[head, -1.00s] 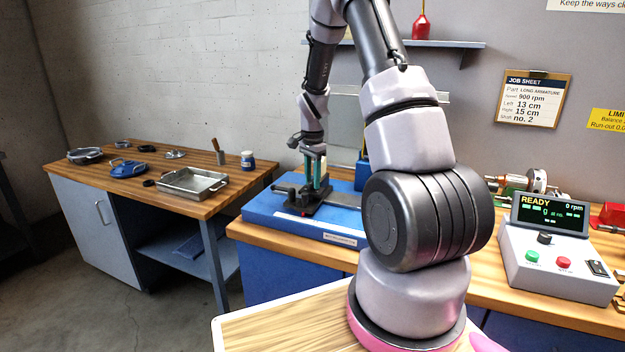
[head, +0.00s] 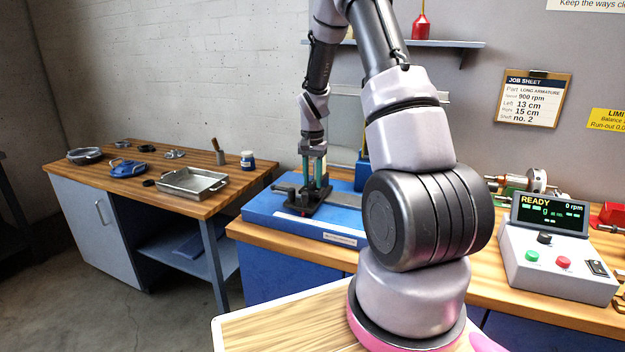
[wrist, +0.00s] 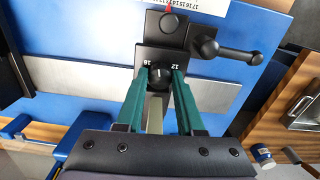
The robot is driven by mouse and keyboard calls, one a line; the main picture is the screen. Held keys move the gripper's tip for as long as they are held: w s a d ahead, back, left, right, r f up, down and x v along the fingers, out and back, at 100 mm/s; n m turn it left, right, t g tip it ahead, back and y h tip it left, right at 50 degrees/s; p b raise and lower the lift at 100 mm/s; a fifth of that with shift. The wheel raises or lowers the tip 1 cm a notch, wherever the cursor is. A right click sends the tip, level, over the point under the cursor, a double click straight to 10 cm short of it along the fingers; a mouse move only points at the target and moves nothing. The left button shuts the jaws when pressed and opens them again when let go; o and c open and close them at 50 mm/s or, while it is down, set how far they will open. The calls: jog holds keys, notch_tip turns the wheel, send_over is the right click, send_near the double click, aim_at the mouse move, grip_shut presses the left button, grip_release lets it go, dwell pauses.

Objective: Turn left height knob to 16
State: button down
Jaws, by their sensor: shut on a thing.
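My gripper (wrist: 161,75) is shut on this knob, one green finger on each side. In the head view my gripper (head: 315,186) points down over the black carriage (head: 307,204), and the knob is hidden there. A white scale (wrist: 168,4) with a red pointer lies at the top of the wrist view. I cannot read the knob's exact setting.
A black lever with ball ends (wrist: 228,48) sticks out right of the knob. The carriage stands on a blue bed (head: 262,212). A control box (head: 556,262) reads READY, 0 rpm. A job sheet (head: 533,98) lists Left 13 cm, Right 15 cm. A side bench holds a metal tray (head: 190,190).

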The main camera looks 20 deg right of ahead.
aim_at(312, 182)
jog(key=n, duration=0.5)
jog(key=shift+n, duration=0.4)
dwell(0.4)
jog(key=c, duration=0.5)
grip_release()
jog(key=shift+r, duration=0.1)
notch_tip(312, 182, up, 11)
jog(key=shift+f, duration=0.2)
